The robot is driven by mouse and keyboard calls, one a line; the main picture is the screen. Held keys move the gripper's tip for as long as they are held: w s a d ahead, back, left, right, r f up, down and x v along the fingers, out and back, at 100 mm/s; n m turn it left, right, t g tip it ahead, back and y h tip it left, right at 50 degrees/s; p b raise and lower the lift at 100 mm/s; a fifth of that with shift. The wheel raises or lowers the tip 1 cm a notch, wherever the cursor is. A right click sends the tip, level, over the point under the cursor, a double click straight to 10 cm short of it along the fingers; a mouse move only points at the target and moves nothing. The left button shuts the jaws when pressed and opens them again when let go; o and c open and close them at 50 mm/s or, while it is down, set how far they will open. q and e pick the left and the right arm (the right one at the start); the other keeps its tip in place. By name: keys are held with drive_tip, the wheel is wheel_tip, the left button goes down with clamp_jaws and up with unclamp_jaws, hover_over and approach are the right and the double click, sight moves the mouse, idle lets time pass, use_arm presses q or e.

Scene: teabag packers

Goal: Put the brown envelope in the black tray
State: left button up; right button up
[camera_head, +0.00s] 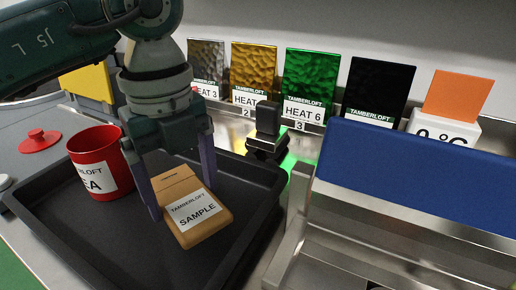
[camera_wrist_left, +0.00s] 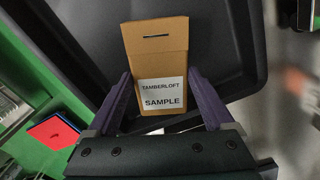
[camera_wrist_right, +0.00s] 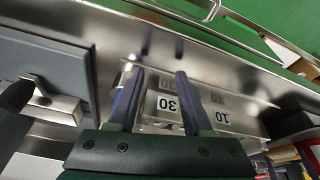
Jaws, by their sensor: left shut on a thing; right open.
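The brown envelope (camera_head: 190,207) has a white SAMPLE label and is at the black tray (camera_head: 258,178), over its floor. My left gripper (camera_head: 183,208) is shut on the envelope, one finger on each side. In the left wrist view the envelope (camera_wrist_left: 157,62) sits between the purple fingers (camera_wrist_left: 165,112), with the dark tray (camera_wrist_left: 222,50) behind it. I cannot tell whether the envelope touches the tray floor. My right gripper (camera_wrist_right: 155,92) is open and empty in the right wrist view, above a metal surface with number labels; it is not in the head view.
A red labelled cup (camera_head: 95,165) stands in the tray's left part, close to my left gripper. A red lid (camera_head: 40,141) lies left of the tray. Coloured packets, such as the green one (camera_head: 312,80), stand along the back. A blue panel (camera_head: 412,170) is at the right.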

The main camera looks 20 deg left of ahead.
sight(185, 198)
use_arm(q)
wheel_tip(185, 198, down, 4)
drive_tip(key=shift+f, duration=0.1)
drive_tip(key=shift+b, duration=0.3)
drive_tip(key=shift+f, duration=0.15)
drive_tip(key=o, duration=1.1)
wheel_tip(185, 198, up, 12)
drive_tip(key=shift+r+p, duration=0.25)
drive_tip(key=shift+p, duration=0.25)
